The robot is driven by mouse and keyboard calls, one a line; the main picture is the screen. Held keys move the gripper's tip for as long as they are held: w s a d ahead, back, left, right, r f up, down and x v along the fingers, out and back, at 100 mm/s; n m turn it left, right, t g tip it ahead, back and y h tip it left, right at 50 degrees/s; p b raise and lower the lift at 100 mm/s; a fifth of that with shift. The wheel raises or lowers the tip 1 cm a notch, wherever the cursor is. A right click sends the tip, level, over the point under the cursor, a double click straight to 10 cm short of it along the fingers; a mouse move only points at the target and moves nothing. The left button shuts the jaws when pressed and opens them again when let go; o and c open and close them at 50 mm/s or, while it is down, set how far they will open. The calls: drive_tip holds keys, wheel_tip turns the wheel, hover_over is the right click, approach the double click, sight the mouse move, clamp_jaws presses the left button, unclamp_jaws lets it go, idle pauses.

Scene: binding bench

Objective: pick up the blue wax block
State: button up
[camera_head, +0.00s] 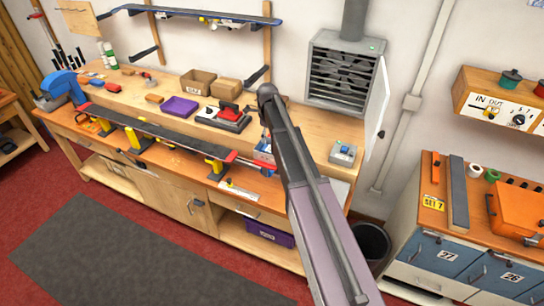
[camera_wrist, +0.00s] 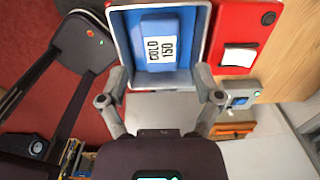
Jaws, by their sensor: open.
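The blue wax block (camera_wrist: 159,58) shows in the wrist view, labelled "COLD 150". It lies inside an open box (camera_wrist: 116,45) with a pale rim and blue inner walls. My gripper (camera_wrist: 160,74) is open, with one fingertip on each side of the box's near part. The fingers look empty; I cannot tell whether they touch the box. In the head view, my arm hides the gripper, and a small blue-and-white piece of what may be the box (camera_head: 262,153) shows just left of the arm.
A red box (camera_wrist: 238,40) with a white label stands right of the open box in the wrist view. In the head view, the wooden bench (camera_head: 160,96) carries a purple case (camera_head: 179,107), cardboard boxes (camera_head: 197,82) and a long dark bar. A grey vented cabinet (camera_head: 344,75) stands behind.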

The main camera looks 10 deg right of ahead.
sight(268, 148)
drive_tip(key=shift+f+b, duration=0.75)
drive_tip(key=shift+f, duration=0.25)
drive_tip(key=shift+f, duration=0.1)
drive_tip(key=shift+f+b, duration=2.5)
drive_tip(key=shift+b, duration=0.1)
drive_tip(key=shift+s, duration=0.1)
drive_tip(key=c, duration=1)
drive_tip(key=shift+o, duration=0.2)
drive_tip(key=shift+r, duration=0.2)
wheel_tip(268, 148, up, 10)
drive_tip(key=p, duration=1)
drive_tip(key=shift+f, duration=0.2)
